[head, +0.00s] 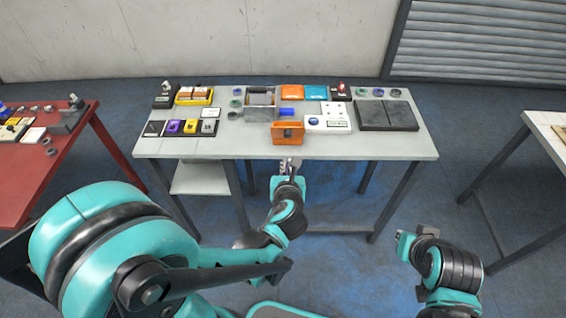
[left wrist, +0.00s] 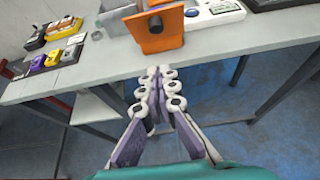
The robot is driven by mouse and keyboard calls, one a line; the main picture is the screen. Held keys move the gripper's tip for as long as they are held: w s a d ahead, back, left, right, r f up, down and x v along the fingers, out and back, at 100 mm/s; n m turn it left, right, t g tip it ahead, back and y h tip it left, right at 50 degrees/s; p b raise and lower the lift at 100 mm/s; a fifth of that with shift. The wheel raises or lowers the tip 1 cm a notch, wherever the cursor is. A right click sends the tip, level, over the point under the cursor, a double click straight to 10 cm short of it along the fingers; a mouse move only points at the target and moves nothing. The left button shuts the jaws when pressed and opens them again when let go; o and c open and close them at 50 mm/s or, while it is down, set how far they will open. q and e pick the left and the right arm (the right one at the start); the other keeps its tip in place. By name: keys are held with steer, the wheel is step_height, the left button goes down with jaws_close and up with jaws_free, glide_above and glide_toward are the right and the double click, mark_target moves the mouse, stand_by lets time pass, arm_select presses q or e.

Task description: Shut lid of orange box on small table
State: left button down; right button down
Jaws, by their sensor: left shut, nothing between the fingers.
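The orange box (head: 288,133) stands near the front edge of the grey-topped table (head: 230,146), with a dark round part on its front. Whether its lid is open or shut is hard to tell. In the left wrist view the orange box (left wrist: 160,30) is at the top middle, close ahead of my gripper. My left gripper (head: 290,164) is shut and empty, just in front of the table's edge and below the box, apart from it. It also shows in the left wrist view (left wrist: 161,72). My right arm is at the lower right of the head view; its fingers are not clearly seen.
A grey metal bin (head: 261,102) stands behind the orange box. A white device (head: 328,123) is right beside it, and a dark flat case (head: 387,115) lies farther right. Small colored items (head: 182,127) are at left. A red table (head: 75,150) stands far left.

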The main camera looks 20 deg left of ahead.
mark_target(288, 135)
arm_select(q)
steer(key=w+a+f+b, duration=0.2)
steer(key=w+a+b, duration=0.1)
steer(key=w, duration=0.7)
steer(key=shift+w, duration=0.3)
